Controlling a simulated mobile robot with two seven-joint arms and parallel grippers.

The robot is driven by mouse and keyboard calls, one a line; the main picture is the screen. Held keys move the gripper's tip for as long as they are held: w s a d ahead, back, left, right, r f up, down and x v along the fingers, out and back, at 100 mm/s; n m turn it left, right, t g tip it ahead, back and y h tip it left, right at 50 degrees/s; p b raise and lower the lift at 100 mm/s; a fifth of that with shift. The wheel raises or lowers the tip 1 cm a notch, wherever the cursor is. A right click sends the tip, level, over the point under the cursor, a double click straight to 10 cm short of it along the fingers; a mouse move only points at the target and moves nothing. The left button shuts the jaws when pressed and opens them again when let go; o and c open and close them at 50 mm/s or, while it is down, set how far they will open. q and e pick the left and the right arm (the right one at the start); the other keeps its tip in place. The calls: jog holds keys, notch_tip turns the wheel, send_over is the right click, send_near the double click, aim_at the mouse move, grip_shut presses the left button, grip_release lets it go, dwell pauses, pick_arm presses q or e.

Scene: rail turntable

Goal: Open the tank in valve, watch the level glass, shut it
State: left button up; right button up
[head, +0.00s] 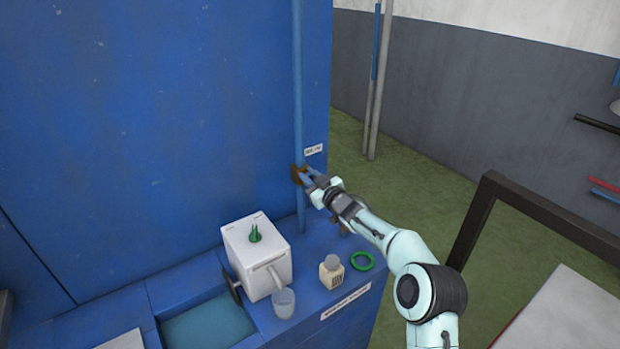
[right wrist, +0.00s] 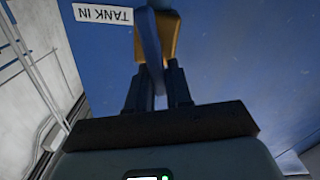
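The tank in valve (head: 298,174) is a brown-yellow body on a vertical blue pipe (head: 299,100) at the right edge of the blue wall. A white label (head: 313,150) sits beside it; in the right wrist view the label (right wrist: 103,14) reads TANK IN, upside down. The valve body (right wrist: 170,38) shows there with a blue lever (right wrist: 148,45) running down between my fingers. My right gripper (head: 312,178), also in the right wrist view (right wrist: 158,88), appears closed on this lever. My left gripper is not in view. I cannot identify the level glass with certainty.
Below stand a white box (head: 252,258) with a green top piece, a cup (head: 284,303), a small labelled bottle (head: 331,275) and a green ring (head: 362,261). A dark frame (head: 478,215) stands at right. Grey poles (head: 373,110), one with a blue strip, stand behind.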

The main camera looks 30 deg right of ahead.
jog(key=shift+o, duration=1.4)
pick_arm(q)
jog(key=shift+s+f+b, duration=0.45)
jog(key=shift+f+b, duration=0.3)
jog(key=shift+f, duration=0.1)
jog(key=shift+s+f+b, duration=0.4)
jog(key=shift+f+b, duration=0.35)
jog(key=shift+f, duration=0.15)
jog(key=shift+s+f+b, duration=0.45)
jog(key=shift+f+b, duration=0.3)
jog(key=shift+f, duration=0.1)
pick_arm(e)
jog(key=s+d, duration=0.1)
jog(key=s, duration=1.2)
jog(key=shift+s, duration=0.15)
